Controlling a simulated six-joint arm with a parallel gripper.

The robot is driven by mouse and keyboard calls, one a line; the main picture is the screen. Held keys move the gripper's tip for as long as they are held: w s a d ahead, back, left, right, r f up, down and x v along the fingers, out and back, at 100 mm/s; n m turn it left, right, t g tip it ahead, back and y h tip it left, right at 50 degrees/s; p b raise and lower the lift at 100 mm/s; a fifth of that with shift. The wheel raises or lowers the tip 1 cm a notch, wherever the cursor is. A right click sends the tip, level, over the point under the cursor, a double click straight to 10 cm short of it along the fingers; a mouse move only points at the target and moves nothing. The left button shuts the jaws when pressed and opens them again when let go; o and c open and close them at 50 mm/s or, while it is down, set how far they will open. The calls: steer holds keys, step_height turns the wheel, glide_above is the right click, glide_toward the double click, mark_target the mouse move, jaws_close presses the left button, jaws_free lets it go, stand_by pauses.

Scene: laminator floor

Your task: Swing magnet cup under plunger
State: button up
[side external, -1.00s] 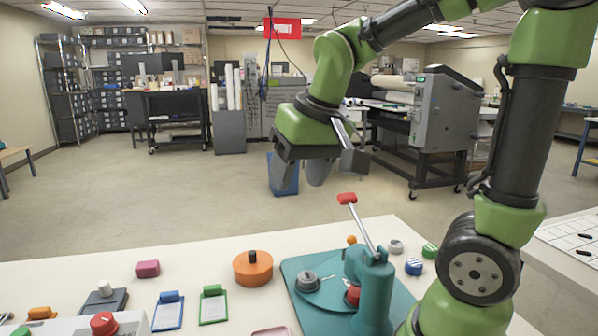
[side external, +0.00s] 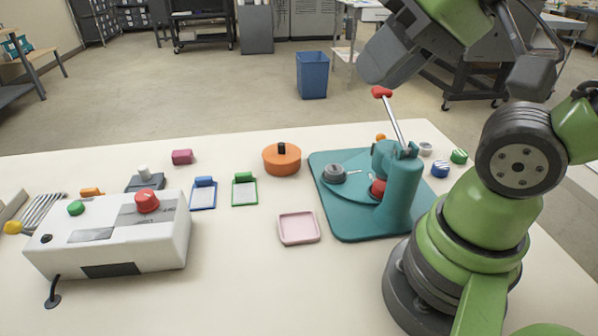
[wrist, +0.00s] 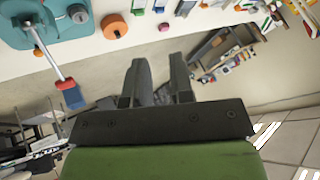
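The teal press (side external: 398,185) stands on its teal base plate (side external: 350,222), with its red-tipped lever (side external: 394,115) raised and tilted. A grey round cup (side external: 335,173) with a thin rod sits on the press's flat swing plate, to the left of the column. A red round part (side external: 378,189) is close against the column; the plunger cannot be clearly made out. My gripper (wrist: 159,60) is open and empty, its two fingers apart in the wrist view. In the side view it is partly cropped, high near the lever. The lever's end (wrist: 70,92) is left of my fingers in the wrist view.
An orange round container (side external: 281,160) stands left of the press, and a pink tray (side external: 299,228) in front. A control box (side external: 115,245) with red and green knobs is at left. Open table lies around the tray.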

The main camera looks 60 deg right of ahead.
jaws_close()
steer(key=w+d+r+m+g+h, duration=0.1)
steer(key=w+d+r+m, duration=0.3)
steer(key=m, duration=0.3)
steer(key=w+d+r+m+g+h, duration=0.1)
steer(key=w+d+r+m+h, duration=0.1)
steer(key=d+r+m, duration=0.35)
steer(key=s+d+f+m+g, duration=0.2)
steer(key=d+m, duration=0.9)
steer(key=m, duration=0.1)
steer(key=s+d+f+m+g, duration=0.1)
steer(key=s+d+f+m, duration=0.2)
steer(key=d+m, duration=0.85)
steer(key=x, duration=0.9)
steer(key=a+x, duration=0.1)
steer(key=x, duration=0.9)
steer(key=a+x, duration=0.1)
steer(key=x, duration=0.9)
steer(key=shift+s+a+f, duration=0.1)
steer(key=shift+s+a, duration=0.15)
steer(key=shift+s, duration=0.05)
steer(key=shift+w+d+f, duration=0.15)
steer(key=shift+w+f, duration=0.05)
steer(key=shift+w, duration=0.2)
